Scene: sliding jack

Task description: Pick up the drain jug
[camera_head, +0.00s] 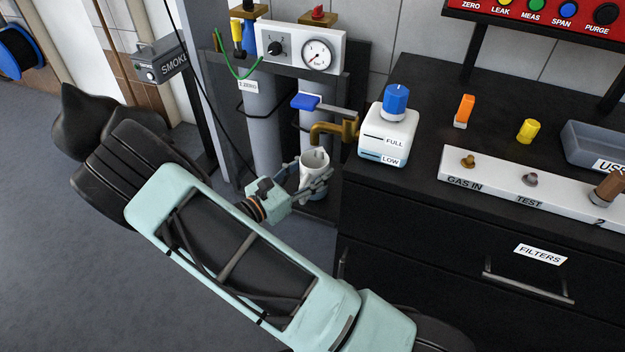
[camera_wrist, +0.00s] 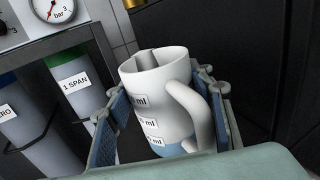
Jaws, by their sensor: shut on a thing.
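The drain jug is a white jug with a handle and "ml" labels, blue in its lower part. It shows in the wrist view (camera_wrist: 158,95) between the two fingers, with its handle towards the lower right. In the head view the jug (camera_head: 314,162) is small, below the brass tap (camera_head: 335,131) with the blue lever. My gripper (camera_head: 306,187) is shut on the jug, with one finger on each side; it also shows in the wrist view (camera_wrist: 165,115). The jug's underside is hidden, so I cannot tell whether it touches anything.
Gas cylinders (camera_head: 264,135) stand in a black rack behind the jug. A pressure gauge (camera_head: 317,54) is above. A black cabinet (camera_head: 430,235) is close on the right, bearing a white bottle with a blue cap (camera_head: 388,138). Open floor (camera_head: 60,260) lies on the left.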

